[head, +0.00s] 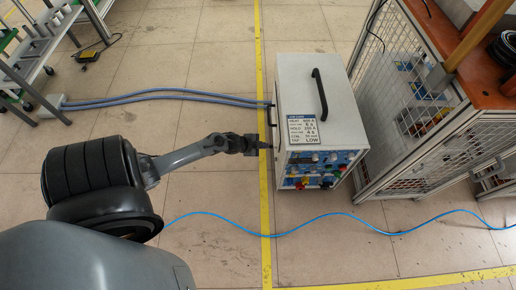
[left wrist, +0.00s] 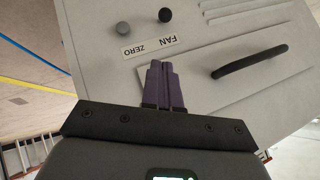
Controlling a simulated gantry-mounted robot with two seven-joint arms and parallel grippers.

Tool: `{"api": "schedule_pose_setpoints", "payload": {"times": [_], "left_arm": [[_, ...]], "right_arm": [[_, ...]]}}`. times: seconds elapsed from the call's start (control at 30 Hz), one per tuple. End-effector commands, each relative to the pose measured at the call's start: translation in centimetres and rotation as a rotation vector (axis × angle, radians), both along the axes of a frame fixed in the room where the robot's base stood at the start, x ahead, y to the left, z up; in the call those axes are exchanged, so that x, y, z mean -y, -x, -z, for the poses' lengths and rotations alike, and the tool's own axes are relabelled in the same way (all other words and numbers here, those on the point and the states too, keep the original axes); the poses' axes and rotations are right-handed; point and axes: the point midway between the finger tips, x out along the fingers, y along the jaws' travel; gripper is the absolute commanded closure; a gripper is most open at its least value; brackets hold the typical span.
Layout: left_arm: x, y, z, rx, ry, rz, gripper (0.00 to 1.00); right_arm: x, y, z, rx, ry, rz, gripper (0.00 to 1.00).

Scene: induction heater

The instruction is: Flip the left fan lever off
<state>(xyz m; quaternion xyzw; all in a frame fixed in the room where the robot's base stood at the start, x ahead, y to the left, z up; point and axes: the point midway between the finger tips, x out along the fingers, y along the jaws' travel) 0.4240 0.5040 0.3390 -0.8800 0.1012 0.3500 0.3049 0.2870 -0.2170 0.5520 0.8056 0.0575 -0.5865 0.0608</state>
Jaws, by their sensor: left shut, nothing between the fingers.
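The induction heater (head: 300,82) is a pale box on the floor in the middle of the head view. My left gripper (head: 267,146) is at its left side, near the front end. In the left wrist view, the heater's grey panel (left wrist: 215,45) carries a white label (left wrist: 150,46) reading FAN and ZERO. A grey round knob or lever end (left wrist: 124,29) and a black one (left wrist: 165,15) sit beyond the label. My left gripper's purple fingers (left wrist: 161,64) are shut and empty, tips close to the label. I cannot tell whether they touch the panel.
The heater has a black top handle (head: 320,94) and a front face with coloured controls (head: 318,168). A caged workbench (head: 430,105) stands close on its right. Blue-grey hoses (head: 165,93) run left from it, and a blue cable (head: 220,216) crosses the floor in front.

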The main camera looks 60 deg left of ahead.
Motion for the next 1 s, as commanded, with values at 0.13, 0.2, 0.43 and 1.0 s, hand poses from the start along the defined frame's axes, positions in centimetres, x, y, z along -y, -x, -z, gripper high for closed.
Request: {"api": "schedule_pose_setpoints", "payload": {"times": [0.13, 0.2, 0.43, 1.0], "left_arm": [[-0.1, -2.3, 2.7, 0.003, 0.0, 0.0, 1.0], [-0.1, -3.2, 3.5, 0.003, 0.0, 0.0, 1.0], [-1.3, -3.6, 5.6, 0.001, -0.001, -0.001, 1.0], [-2.0, -3.7, 6.5, 0.0, -0.001, 0.001, 1.0]], "right_arm": [[0.0, 0.0, 3.0, 0.0, 0.0, 0.0, 1.0], [0.0, 0.0, 3.9, 0.0, 0.0, 0.0, 1.0], [0.1, 0.0, 6.0, -0.001, 0.002, 0.0, 1.0], [0.1, 0.0, 7.0, 0.0, 0.005, -0.003, 1.0]]}}
